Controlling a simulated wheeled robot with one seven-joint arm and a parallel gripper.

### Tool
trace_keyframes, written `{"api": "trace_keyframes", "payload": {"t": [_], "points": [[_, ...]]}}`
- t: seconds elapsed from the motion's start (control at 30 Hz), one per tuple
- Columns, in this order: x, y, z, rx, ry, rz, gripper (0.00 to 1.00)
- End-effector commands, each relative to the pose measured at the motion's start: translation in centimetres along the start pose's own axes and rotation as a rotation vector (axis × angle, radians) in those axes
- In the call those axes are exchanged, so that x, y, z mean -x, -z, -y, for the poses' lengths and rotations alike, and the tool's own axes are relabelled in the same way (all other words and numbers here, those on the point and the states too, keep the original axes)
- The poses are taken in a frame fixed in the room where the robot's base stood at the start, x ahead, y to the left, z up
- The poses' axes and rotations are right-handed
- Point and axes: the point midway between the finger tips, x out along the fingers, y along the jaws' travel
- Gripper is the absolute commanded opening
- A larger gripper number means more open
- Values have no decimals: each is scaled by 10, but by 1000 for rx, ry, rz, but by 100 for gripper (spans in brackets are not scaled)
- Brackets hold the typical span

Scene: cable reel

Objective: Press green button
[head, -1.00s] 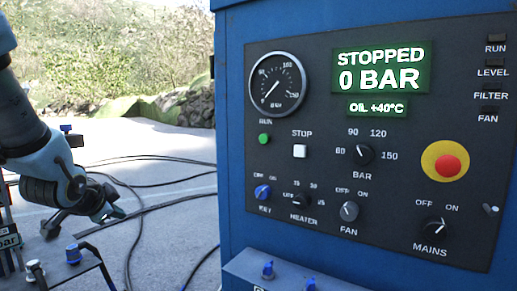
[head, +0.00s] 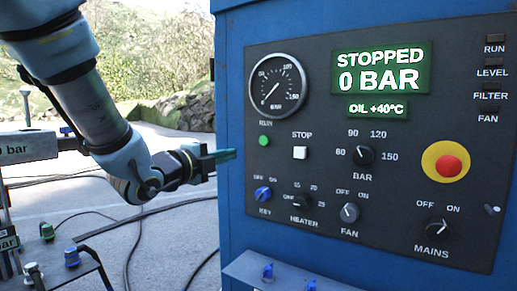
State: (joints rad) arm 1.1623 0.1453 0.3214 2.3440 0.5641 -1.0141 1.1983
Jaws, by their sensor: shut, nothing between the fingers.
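The green button (head: 264,141) is a small round button on the dark control panel (head: 400,225), under the RUN label and below the pressure gauge (head: 276,84). My gripper (head: 232,154) is shut and empty, with its tips pointing right toward the panel. In the picture it is just left of the green button, at nearly the same height, over the blue cabinet's left edge. It appears apart from the button; the depth gap is hard to tell. The display (head: 381,68) reads STOPPED, 0 BAR.
The white STOP button (head: 300,152) sits right of the green one. The blue key switch (head: 263,193) is below it. A red emergency button (head: 449,165) is at the right. Hoses (head: 135,240) lie on the ground. A frame with blue and green knobs (head: 72,257) stands at lower left.

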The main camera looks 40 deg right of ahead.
Motion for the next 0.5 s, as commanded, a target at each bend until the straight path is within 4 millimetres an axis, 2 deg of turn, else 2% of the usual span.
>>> {"api": "trace_keyframes", "payload": {"t": [0.13, 0.23, 0.5], "points": [[-7, 0, 1, 0, -2, 0, 0], [-19, 0, 1, 1, -4, -1, 0], [-73, 0, 2, 1, -4, 0, 0]]}}
